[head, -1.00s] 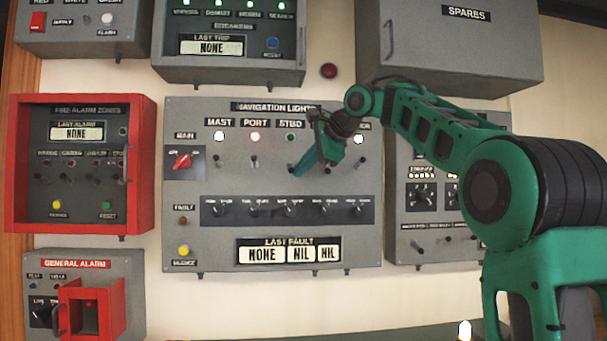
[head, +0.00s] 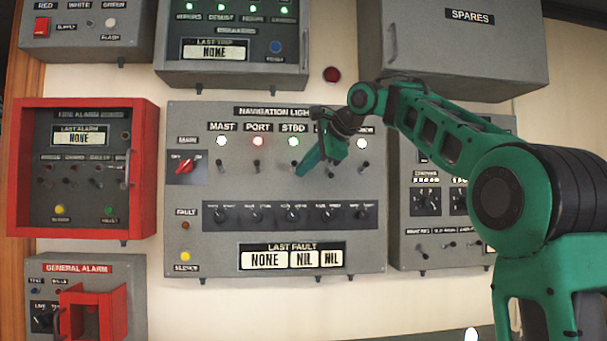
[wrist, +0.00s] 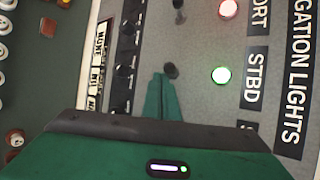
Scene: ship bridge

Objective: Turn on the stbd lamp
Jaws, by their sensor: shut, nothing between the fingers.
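The STBD lamp (head: 293,141) on the navigation lights panel (head: 190,225) is lit, with a green rim around a bright centre. It also glows in the wrist view (wrist: 221,75), beside its STBD label. The STBD switch (wrist: 171,70) is a small dark toggle below the lamp. My gripper (head: 302,170) is shut and empty, its green fingers pointing at the panel just at this switch. In the wrist view the fingertips (wrist: 162,78) are right by the toggle. Whether they touch it, I cannot tell.
The lit MAST lamp (head: 221,141) and PORT lamp (head: 257,141) have their own toggles to the left. A row of dark knobs (head: 292,214) lies below. My arm covers part of the labels and lamps to the right. The spares box (head: 470,50) juts out above.

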